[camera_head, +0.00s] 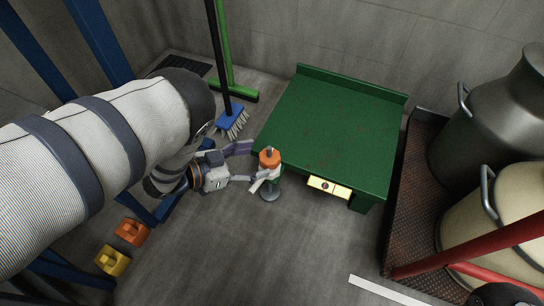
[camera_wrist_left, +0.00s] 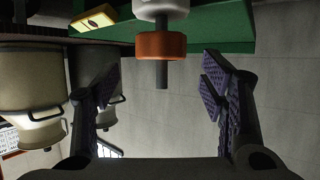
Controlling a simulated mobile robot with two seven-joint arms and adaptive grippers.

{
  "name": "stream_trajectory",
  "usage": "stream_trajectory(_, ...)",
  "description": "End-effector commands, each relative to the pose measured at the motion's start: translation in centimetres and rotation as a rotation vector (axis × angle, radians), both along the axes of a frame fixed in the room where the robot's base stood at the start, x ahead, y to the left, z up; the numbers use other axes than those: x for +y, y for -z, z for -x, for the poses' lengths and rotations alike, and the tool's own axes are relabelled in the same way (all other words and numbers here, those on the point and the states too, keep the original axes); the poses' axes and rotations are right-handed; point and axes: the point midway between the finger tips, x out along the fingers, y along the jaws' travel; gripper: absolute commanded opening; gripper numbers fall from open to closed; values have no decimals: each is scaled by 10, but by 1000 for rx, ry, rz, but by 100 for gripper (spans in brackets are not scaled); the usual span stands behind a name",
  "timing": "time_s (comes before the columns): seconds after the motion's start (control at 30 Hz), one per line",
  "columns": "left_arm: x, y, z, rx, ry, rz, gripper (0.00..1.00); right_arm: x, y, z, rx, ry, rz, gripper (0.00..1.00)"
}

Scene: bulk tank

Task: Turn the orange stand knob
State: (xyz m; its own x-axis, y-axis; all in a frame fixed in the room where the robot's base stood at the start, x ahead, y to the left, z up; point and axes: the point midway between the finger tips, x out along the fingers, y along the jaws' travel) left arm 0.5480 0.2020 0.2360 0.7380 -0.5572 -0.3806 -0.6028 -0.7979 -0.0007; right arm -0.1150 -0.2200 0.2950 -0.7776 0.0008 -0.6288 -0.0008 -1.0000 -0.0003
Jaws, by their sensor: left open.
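A short grey stem sticks out of the knob. My left gripper (camera_head: 246,162) is open, with its fingers reaching toward the knob from the left. In the left wrist view the orange knob (camera_wrist_left: 161,45) and its stem show ahead, between the two spread fingers (camera_wrist_left: 162,95) and apart from both. My right gripper cannot be made out in these views.
A green table (camera_head: 335,130) with a yellow label (camera_head: 329,187) stands right beside the knob. A blue brush (camera_head: 232,119) and a green squeegee (camera_head: 235,92) stand behind. Orange (camera_head: 132,232) and yellow (camera_head: 112,261) blocks lie at lower left.

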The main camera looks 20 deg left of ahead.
Motion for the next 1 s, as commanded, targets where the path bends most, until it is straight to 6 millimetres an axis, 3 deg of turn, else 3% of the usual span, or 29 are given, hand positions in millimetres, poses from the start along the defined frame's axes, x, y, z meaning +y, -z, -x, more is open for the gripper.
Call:
stream_trajectory(0.03, -8, 9, -10, 0, 3, 2, 65, 1, 9, 0, 6, 0, -2, 40)
stream_trajectory(0.2, -25, 20, -33, 0, 0, 0, 65, 2, 19, -1, 10, -2, -5, 40)
stream_trajectory(0.57, -32, 22, -42, 2, -3, 0, 65, 3, 21, -2, 10, -2, -7, 40)
stream_trajectory(0.63, -32, 22, -42, 2, -3, 0, 56, 3, 21, -2, 10, -2, -7, 40)
stream_trajectory(0.8, -32, 23, -42, 2, -3, 0, 18, 3, 21, -2, 9, -2, -7, 40)
stream_trajectory(1.0, -32, 23, -42, 2, -7, 0, 16, 3, 21, -2, 9, -2, -7, 40)
